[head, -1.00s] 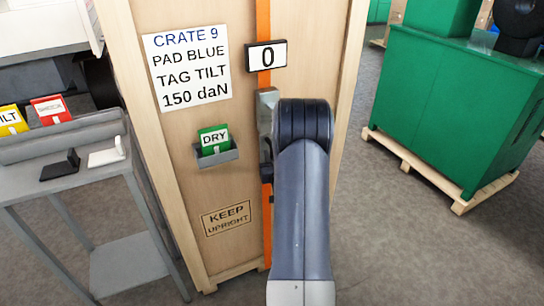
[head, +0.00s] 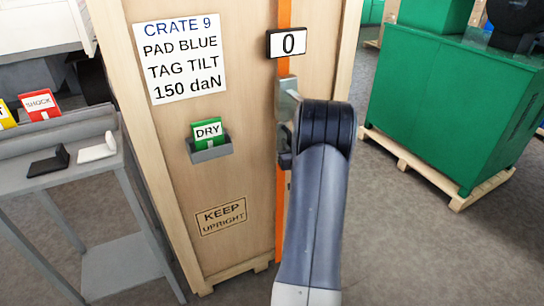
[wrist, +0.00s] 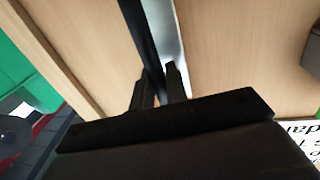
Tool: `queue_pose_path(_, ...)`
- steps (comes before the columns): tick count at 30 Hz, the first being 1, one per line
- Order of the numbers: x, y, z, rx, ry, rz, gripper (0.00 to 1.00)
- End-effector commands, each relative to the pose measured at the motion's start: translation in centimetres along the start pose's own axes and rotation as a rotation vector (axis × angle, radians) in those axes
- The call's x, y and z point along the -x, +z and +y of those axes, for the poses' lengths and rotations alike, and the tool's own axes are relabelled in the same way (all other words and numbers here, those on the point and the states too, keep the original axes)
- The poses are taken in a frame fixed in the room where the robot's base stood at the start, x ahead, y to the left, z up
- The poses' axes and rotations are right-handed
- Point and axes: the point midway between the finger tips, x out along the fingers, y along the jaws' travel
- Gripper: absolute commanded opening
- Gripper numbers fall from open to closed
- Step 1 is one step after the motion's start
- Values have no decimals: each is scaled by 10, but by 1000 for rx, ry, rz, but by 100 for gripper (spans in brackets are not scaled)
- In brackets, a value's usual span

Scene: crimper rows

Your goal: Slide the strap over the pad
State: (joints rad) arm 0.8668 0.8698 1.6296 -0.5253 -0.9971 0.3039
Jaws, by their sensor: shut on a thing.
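An orange strap (head: 282,225) runs vertically down the front of a wooden crate (head: 235,120). A white display reading 0 (head: 288,43) and a grey metal fitting (head: 287,92) sit on it. In the wrist view, my gripper (wrist: 160,84) has its fingers close together around a narrow strip against the crate, taken to be the strap. In the head view my arm hides most of the gripper. Two L-shaped pieces, a black one (head: 48,163) and a white one (head: 97,149), lie on a grey cart. I see no blue pad.
The crate's sign (head: 180,62) reads pad blue, tag tilt, 150 daN. A green DRY card (head: 207,135) stands in a holder on the crate. The grey cart (head: 60,195) stands at left. A green box (head: 445,110) on a pallet stands at right, with bare floor between.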

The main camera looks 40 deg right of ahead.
Motion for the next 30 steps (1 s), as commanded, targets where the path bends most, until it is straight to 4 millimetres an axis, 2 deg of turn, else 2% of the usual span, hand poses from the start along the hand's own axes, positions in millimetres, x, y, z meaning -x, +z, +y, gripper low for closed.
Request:
queue_pose_path(1, -3, 2, 17, 3, 7, 7, 0)
queue_pose_path(6, -9, 0, 47, 2, 3, 4, 0)
queue_pose_path(10, -11, -2, 54, 2, 2, 3, 0)
queue_pose_path(18, -11, -3, 56, 2, 5, 3, 0)
queue_pose_path(19, -11, -3, 56, 2, 5, 3, 16)
queue_pose_path(24, -10, -2, 55, 2, 4, 2, 30)
queue_pose_path(30, -10, -1, 54, 1, 2, 1, 32)
